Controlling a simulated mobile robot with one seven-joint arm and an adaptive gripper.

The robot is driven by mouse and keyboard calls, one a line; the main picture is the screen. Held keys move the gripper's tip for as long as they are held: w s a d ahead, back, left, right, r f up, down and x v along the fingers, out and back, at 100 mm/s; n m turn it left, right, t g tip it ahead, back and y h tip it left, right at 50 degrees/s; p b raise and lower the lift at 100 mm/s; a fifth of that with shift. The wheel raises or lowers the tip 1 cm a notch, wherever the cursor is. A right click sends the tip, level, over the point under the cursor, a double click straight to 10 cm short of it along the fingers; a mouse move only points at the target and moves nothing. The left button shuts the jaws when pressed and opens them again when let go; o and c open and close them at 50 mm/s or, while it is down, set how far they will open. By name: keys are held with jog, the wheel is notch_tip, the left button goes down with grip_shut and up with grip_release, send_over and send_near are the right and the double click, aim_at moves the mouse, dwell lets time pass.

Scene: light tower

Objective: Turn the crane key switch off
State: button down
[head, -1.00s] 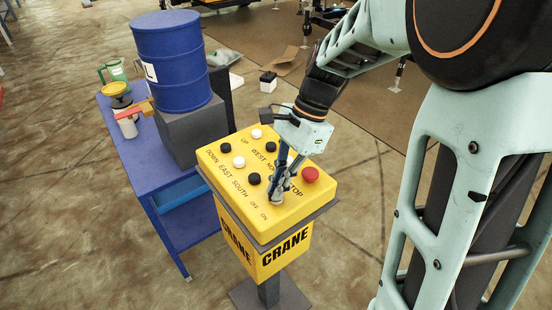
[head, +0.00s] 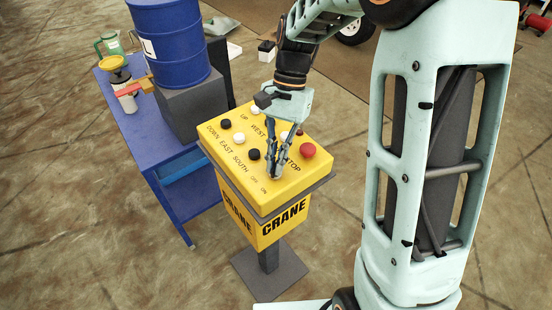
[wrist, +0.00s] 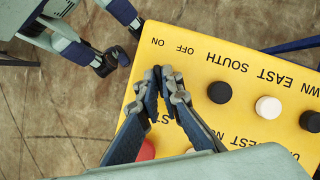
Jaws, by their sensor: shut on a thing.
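The yellow crane control box (head: 296,178) stands on a post, with OFF and ON lettering near its front edge. It also shows in the wrist view (wrist: 215,55). My gripper (head: 275,172) is over the box top beside that lettering, pointing down. In the wrist view its fingertips (wrist: 163,72) are closed together near the ON and OFF words, shut on the key switch. The key itself is hidden between the fingers, so its turn position cannot be seen.
On the box are a red stop button (head: 308,150) and several black and white buttons beside my gripper. A blue table (head: 150,150) with a blue drum (head: 170,45) stands to the left. The floor in front is clear.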

dwell(0.3)
jog(key=c, duration=2.1)
grip_release()
jog(key=v, duration=1.2)
